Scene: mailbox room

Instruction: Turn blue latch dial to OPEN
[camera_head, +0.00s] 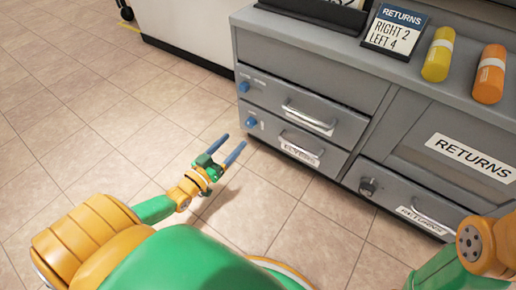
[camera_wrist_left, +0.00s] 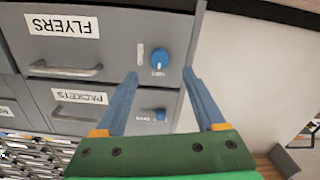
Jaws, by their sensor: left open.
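Two blue latch dials sit at the left edge of the grey cabinet, an upper one (camera_head: 244,86) and a lower one (camera_head: 250,122). In the left wrist view, which is upside down, one dial (camera_wrist_left: 159,56) is beside the FLYERS drawer and the other (camera_wrist_left: 160,114) beside the PACKETS drawer. Small markings by the dials are too small to read. My left gripper (camera_head: 233,145) is open and empty, in front of the lower dial. In the wrist view its fingertips (camera_wrist_left: 161,73) straddle the line to the FLYERS dial, apparently short of it. My right gripper is out of view.
Drawer handles (camera_head: 308,118) stick out right of the dials. A dark knob (camera_head: 368,187) is on a lower right drawer. A RETURNS sign (camera_head: 394,33), a yellow cylinder (camera_head: 438,54) and an orange cylinder (camera_head: 490,74) stand on top. The tiled floor (camera_head: 90,110) at left is clear.

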